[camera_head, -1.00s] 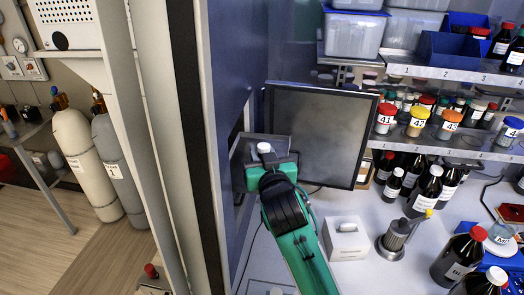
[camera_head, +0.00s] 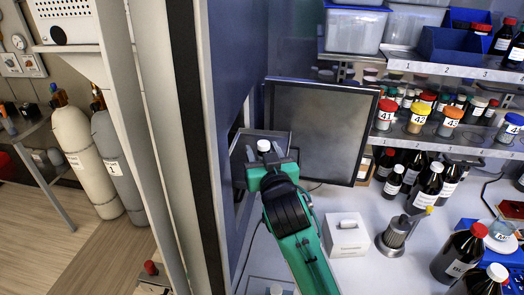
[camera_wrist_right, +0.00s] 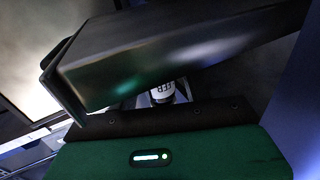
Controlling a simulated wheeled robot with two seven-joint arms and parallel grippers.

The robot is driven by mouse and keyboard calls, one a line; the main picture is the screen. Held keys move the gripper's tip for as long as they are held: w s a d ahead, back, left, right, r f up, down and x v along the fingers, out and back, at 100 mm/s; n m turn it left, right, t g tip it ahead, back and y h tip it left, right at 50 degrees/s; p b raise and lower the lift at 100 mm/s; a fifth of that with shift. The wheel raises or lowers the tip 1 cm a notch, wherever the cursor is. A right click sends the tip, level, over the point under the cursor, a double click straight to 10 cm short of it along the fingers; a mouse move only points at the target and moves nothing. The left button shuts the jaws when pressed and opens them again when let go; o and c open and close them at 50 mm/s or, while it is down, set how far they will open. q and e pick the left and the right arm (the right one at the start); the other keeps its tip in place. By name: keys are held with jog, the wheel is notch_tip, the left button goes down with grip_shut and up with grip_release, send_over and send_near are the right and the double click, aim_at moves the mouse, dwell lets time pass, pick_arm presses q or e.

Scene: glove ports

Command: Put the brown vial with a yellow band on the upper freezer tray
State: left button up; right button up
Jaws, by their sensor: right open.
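My right gripper (camera_head: 264,152) is at the end of the green and black arm, beside the dark blue cabinet wall. It is open. A small white-capped vial (camera_head: 263,146) stands at its fingers. In the right wrist view, a white label with dark print on the vial (camera_wrist_right: 163,92) shows below a large black finger, which hides much of it. I cannot make out brown glass or a yellow band. A grey tray-like surface (camera_head: 243,147) lies around the gripper tip at an opening in the cabinet; I cannot tell whether the vial rests on it. My left gripper is out of view.
A dark monitor-like panel (camera_head: 325,130) stands just right of the gripper. A white box (camera_head: 346,240) and a grey metal holder (camera_head: 396,236) are on the white bench. Shelves with several jars (camera_head: 418,118) and dark bottles are at the right. A pale cabinet edge (camera_head: 160,130) is at the left.

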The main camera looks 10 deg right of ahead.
jog(key=s+b, duration=0.3)
jog(key=s, duration=0.7)
jog(key=shift+s, duration=0.4)
jog(key=shift+f, duration=0.1)
